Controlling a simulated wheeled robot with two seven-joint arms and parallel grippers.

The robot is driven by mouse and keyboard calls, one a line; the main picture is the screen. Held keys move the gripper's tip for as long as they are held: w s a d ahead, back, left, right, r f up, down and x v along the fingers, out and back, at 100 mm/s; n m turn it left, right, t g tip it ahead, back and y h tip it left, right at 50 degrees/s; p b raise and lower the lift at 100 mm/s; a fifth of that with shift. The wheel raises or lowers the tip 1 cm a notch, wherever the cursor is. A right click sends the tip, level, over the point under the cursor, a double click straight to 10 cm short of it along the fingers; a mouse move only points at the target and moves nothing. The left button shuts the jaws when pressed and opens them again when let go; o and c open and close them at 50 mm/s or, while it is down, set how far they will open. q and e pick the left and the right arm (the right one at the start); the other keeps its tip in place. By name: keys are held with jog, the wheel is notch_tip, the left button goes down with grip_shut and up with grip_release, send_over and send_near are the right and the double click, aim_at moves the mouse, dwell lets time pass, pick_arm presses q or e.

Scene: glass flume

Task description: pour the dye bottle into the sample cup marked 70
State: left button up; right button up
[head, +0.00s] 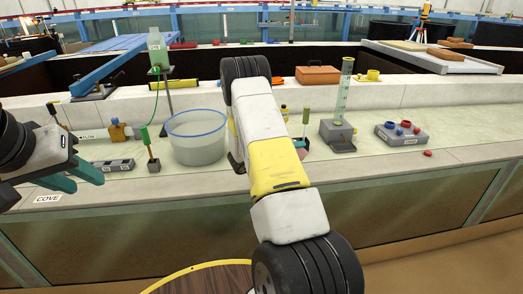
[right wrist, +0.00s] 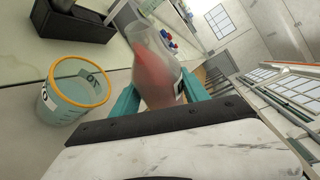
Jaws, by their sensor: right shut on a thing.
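My right gripper (right wrist: 160,92) is shut on the dye bottle (right wrist: 153,62), a clear vessel with red liquid inside, between its teal fingers. The bottle looks tilted in the right wrist view. The sample cup marked 70 (right wrist: 74,100) is clear with an orange rim and stands to the left of the bottle, apart from it. No red shows in the cup. In the head view my right arm hides the cup and most of the gripper; a small pink patch shows beside the arm. My left gripper (head: 72,178) is open and empty at the left, near the counter's front edge.
A large clear tub with a blue rim (head: 197,137) stands left of my right arm. A measuring cylinder (head: 344,88) on a grey base and a grey block with red and blue knobs (head: 402,134) stand to the right. A dark box (right wrist: 72,20) is beyond the cup.

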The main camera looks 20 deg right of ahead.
jog(key=shift+s+f+n+h, duration=0.15)
jog(key=shift+n+h, duration=0.15)
jog(key=shift+n, duration=0.4)
dwell(1.9)
jog(key=shift+d+f+n, duration=0.1)
jog(key=shift+f+n, duration=0.3)
jog(key=shift+f, duration=0.1)
dwell(1.4)
